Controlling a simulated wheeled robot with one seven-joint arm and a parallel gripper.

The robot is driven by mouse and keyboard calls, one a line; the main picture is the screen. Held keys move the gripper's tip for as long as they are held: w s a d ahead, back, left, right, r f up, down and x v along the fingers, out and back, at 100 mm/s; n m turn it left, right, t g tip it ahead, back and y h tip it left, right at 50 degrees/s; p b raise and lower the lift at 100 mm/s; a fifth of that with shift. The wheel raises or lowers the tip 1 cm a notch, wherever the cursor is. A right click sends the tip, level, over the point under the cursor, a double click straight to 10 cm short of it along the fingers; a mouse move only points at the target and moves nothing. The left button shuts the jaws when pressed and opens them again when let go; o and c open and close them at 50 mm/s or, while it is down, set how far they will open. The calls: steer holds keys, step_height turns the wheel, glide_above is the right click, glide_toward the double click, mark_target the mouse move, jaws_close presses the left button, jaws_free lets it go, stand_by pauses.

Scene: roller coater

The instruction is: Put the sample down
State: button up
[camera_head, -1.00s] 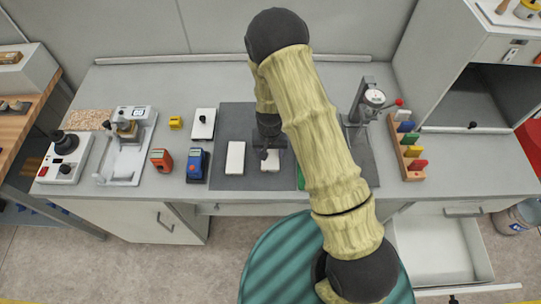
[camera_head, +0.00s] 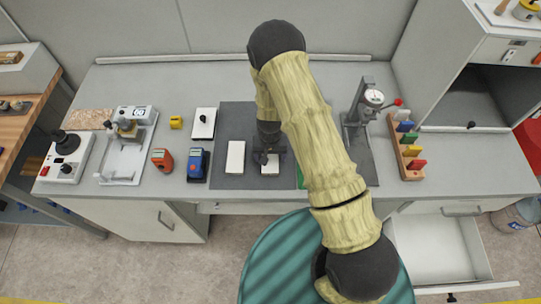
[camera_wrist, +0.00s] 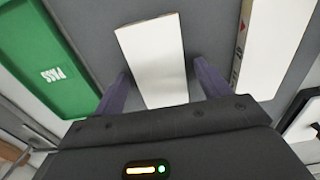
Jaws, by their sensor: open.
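The sample appears to be a small white panel (camera_head: 270,168) lying on the dark grey mat (camera_head: 262,112) on the bench. It also shows in the wrist view (camera_wrist: 153,60), between my two fingers. My gripper (camera_head: 268,158) is above the panel and covers its far part in the head view. In the wrist view my gripper (camera_wrist: 162,86) is open, with a finger on each side of the panel and a visible gap at the far ends. Whether the fingers touch it lower down is hard to tell.
A green PASS area (camera_wrist: 50,72) lies on the other side, mostly hidden by my arm in the head view. Blue (camera_head: 197,164) and orange (camera_head: 162,160) devices stand left; a dial gauge stand (camera_head: 362,108) stands right.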

mark_target(270, 158)
steer(key=shift+r, duration=0.15)
step_height(270, 158, up, 12)
steer(key=b, duration=0.3)
steer(key=shift+b, duration=0.4)
stand_by(0.5)
steer(key=shift+r, duration=0.1)
steer(key=s+d+r+t, duration=0.2)
steer(key=s+d+r, duration=1)
steer(key=d+r, duration=0.1)
steer(key=shift+s+d+r+t, duration=0.25)
steer(key=shift+d+r+t, duration=0.1)
steer(key=shift+r, duration=0.4)
